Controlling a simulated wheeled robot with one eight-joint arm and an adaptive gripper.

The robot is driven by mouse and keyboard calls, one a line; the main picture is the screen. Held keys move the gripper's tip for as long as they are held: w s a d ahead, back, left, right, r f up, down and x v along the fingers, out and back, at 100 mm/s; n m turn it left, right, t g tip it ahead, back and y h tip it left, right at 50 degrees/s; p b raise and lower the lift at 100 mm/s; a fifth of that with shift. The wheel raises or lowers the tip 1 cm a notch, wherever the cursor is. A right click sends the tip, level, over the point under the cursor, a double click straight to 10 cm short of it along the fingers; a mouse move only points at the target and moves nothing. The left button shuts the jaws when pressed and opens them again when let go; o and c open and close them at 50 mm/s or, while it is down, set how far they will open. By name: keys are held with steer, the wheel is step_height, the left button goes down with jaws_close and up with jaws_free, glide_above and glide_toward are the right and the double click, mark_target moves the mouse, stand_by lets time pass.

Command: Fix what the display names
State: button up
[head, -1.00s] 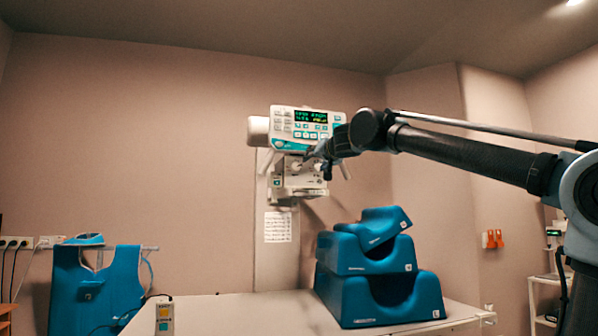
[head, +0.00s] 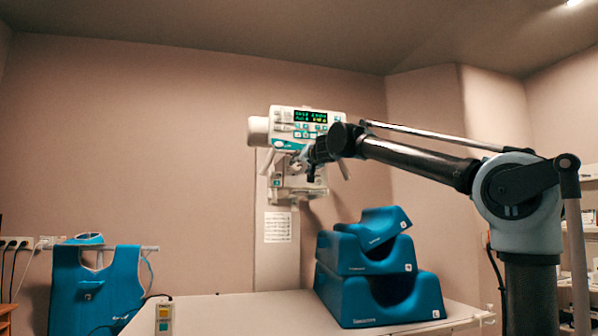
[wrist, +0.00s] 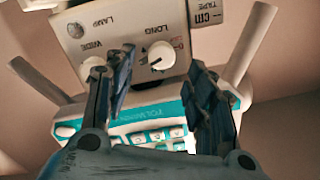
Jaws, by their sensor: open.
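The display (head: 310,116) is a dark screen with green and yellow text on the white and teal control console on the far wall column. Its text is too small to read. Below the console hangs a collimator box (head: 285,183). In the wrist view that box (wrist: 120,30) appears upside down, with labels for lamp, wide and long. It carries a left knob (wrist: 92,68) and a right knob (wrist: 162,56). My gripper (head: 302,160) is in front of the box. In the wrist view my gripper (wrist: 160,75) is open and empty, its fingers either side of the right knob's line of view.
Two grey handles flank the console; one handle (wrist: 247,45) shows at right in the wrist view. Blue foam supports (head: 375,270) are stacked on the white table (head: 230,312). A blue apron (head: 95,290) hangs at left. A hand control (head: 164,318) is at the table's front.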

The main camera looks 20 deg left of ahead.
mark_target(297, 166)
steer(key=shift+x, duration=3)
steer(key=c, duration=1.1)
